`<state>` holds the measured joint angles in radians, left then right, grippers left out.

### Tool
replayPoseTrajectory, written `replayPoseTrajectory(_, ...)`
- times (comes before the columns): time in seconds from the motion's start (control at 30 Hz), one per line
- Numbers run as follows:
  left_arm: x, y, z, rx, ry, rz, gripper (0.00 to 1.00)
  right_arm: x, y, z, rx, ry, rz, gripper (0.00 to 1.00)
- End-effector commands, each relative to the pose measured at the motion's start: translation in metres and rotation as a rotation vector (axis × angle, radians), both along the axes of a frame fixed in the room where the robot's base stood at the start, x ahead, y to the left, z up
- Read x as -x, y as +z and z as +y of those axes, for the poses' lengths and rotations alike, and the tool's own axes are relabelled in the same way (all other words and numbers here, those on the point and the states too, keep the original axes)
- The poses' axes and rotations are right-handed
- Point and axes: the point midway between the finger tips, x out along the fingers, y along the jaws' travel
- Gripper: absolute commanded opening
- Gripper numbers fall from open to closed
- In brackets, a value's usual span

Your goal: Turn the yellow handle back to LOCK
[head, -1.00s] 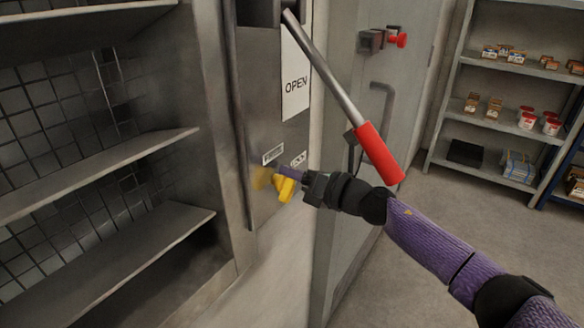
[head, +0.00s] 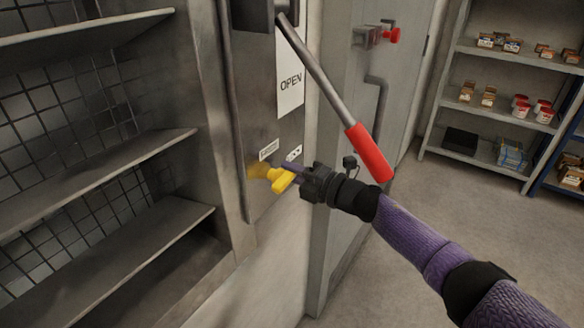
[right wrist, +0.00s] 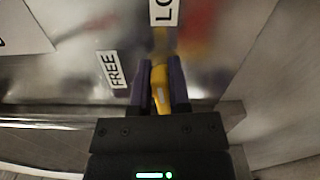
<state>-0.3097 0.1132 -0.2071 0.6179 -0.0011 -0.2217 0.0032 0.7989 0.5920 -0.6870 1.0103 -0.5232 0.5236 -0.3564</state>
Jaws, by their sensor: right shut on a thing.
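The yellow handle (head: 282,183) sits low on the grey metal panel (head: 262,110), below two small labels. In the right wrist view the handle (right wrist: 159,86) lies between the two purple fingers, and the labels read FREE (right wrist: 111,68) and, partly cut off, LO (right wrist: 163,12). My right gripper (head: 291,173) is shut on the handle. Its fingers hide part of the handle in the head view, so its exact angle is hard to tell. My left gripper is not in view.
A long lever with a red grip (head: 369,153) hangs over the panel, just above my right wrist. An OPEN sign (head: 290,82) is behind it. Empty metal shelves (head: 110,165) stand left. A grey cabinet door (head: 350,115) is right of the panel.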

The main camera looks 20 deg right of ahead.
Motion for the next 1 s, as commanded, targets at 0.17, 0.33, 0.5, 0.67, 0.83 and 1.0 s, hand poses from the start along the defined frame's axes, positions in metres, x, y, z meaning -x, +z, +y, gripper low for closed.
replayPoseTrajectory(0.17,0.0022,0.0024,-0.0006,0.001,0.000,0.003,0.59,-0.0004,-0.0015,-0.0005,-0.062,-0.002,0.048,0.00)
replayPoseTrajectory(0.33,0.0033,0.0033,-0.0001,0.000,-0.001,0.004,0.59,-0.0003,-0.0029,-0.0006,-0.097,-0.002,0.075,0.00)
replayPoseTrajectory(0.5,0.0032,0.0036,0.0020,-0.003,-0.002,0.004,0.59,-0.0003,-0.0035,-0.0006,-0.111,-0.002,0.086,0.00)
replayPoseTrajectory(0.67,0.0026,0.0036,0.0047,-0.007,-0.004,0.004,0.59,-0.0003,-0.0039,-0.0005,-0.114,-0.002,0.088,0.00)
replayPoseTrajectory(0.83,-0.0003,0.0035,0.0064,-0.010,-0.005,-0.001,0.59,-0.0003,-0.0040,-0.0005,-0.113,-0.002,0.089,0.00)
replayPoseTrajectory(1.0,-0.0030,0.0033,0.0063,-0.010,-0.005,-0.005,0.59,-0.0002,-0.0040,-0.0005,-0.112,-0.001,0.089,0.47)
